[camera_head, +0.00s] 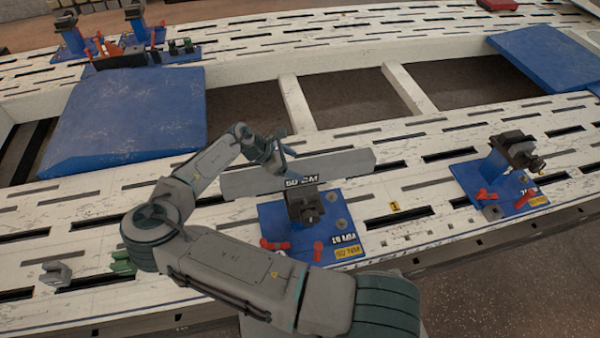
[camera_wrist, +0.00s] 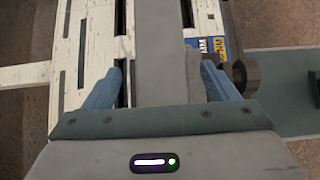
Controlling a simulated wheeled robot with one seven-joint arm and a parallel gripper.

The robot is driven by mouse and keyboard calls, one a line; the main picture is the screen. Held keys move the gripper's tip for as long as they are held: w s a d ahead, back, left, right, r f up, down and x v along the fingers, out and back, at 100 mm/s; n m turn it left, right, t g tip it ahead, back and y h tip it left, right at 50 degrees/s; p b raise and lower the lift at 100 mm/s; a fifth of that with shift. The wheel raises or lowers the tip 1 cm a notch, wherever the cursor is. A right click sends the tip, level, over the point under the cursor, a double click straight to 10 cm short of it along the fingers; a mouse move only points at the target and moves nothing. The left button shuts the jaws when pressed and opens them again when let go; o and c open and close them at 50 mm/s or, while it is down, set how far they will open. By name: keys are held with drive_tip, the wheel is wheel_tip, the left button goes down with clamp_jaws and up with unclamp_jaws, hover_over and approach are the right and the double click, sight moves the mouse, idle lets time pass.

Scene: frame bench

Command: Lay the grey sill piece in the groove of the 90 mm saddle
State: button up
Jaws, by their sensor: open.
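The grey sill piece (camera_head: 340,163) is a long flat bar on the near bench beam, just behind a dark saddle (camera_head: 305,206) on a blue plate (camera_head: 275,222). I cannot tell whether it rests in that saddle's groove. A similar saddle (camera_head: 515,150) stands on another blue plate at the right. The labels are too small to tell surely which saddle is 90 mm. My gripper (camera_head: 283,160) is over the bar, left of its middle. In the wrist view my gripper (camera_wrist: 158,85) is open, its blue fingers on either side of the sill piece (camera_wrist: 160,40).
Red clamp handles (camera_head: 275,245) stick up from the near plate. A small grey block (camera_head: 56,273) and a green one (camera_head: 122,262) lie at the front left. Blue pads (camera_head: 130,120) cover parts of the frame. Another fixture (camera_head: 140,50) stands at the back left.

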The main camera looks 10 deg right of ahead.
sight(299, 166)
drive_tip(key=shift+x, duration=1.7)
clamp_jaws()
drive_tip(key=shift+r, duration=0.1)
